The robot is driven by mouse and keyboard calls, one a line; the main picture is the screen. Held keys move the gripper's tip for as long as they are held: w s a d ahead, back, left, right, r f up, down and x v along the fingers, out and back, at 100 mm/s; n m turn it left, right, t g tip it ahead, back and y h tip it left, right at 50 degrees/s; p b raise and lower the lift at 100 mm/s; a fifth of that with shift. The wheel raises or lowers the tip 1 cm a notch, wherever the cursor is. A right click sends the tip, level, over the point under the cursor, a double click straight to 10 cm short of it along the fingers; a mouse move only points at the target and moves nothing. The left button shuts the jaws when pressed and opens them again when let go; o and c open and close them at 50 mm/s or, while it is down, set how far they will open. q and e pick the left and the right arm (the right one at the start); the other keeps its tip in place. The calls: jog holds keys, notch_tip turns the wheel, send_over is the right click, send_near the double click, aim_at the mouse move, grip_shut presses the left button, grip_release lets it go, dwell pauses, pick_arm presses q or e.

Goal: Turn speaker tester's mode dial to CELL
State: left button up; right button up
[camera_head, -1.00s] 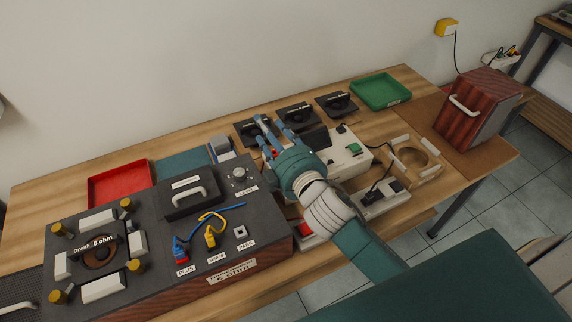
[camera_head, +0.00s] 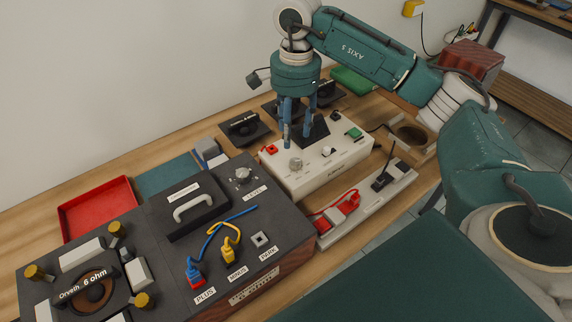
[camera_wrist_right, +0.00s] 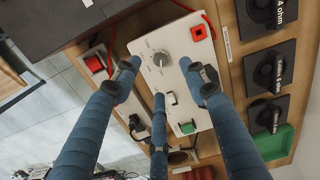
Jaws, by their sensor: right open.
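The speaker tester (camera_head: 330,163) is a white box on the table, right of the dark speaker console. Its grey round mode dial (camera_head: 296,163) sits on the left part of the top face; the dial also shows in the right wrist view (camera_wrist_right: 160,59). My right gripper (camera_head: 298,142) points down above the tester, just behind the dial in the head view. Its three blue fingers are spread and empty. In the right wrist view the fingertips (camera_wrist_right: 160,72) straddle the dial, apparently without touching it. My left gripper is out of view.
A power strip (camera_head: 372,194) with red and black plugs lies in front. Speaker drivers (camera_head: 245,128) stand behind. The dark console (camera_head: 220,220) is at left.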

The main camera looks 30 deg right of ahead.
aim_at(295, 161)
pick_arm(q)
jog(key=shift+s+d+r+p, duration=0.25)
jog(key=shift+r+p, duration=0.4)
jog(key=shift+p, duration=0.4)
pick_arm(e)
jog(key=f, duration=0.7)
jog(key=d+f, duration=0.1)
jog(key=f, duration=0.3)
jog(key=shift+s+f, duration=0.1)
jog(key=shift+c, duration=0.3)
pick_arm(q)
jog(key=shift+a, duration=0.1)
pick_arm(e)
grip_shut()
